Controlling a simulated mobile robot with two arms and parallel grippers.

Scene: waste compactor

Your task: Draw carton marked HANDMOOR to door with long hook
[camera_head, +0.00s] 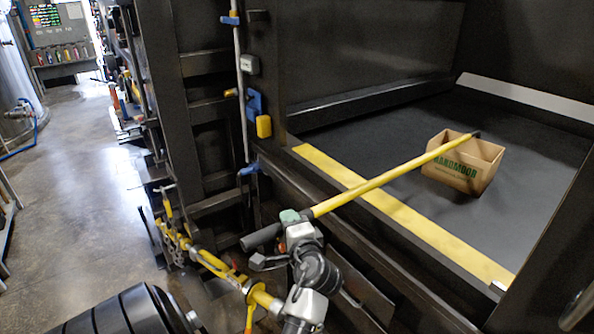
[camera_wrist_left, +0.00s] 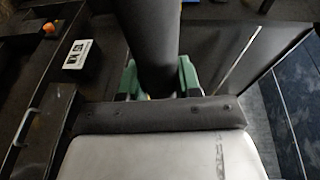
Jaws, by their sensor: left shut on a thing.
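The open-topped brown carton marked HANDMOOR (camera_head: 458,172) stands on the dark compactor floor (camera_head: 400,125), beyond the yellow strip (camera_head: 345,177) along the door sill. The long yellow hook pole (camera_head: 375,182) reaches from my left gripper over the sill. Its dark tip (camera_head: 476,134) lies at the carton's upper rim; I cannot tell whether it touches or sits inside. My left gripper (camera_head: 289,216) is shut on the pole's dark grip. In the left wrist view the green-padded fingers (camera_wrist_left: 158,80) press both sides of the dark grip (camera_wrist_left: 152,40). My right gripper is not in view.
Dark side walls frame the opening, and a dark post (camera_head: 545,230) stands at the right. A blue-clipped rod (camera_head: 241,90) and a yellow box (camera_head: 264,126) are on the left frame. Yellow bars with a chain (camera_head: 190,245) stand lower left. Open walkway (camera_head: 85,170) lies left.

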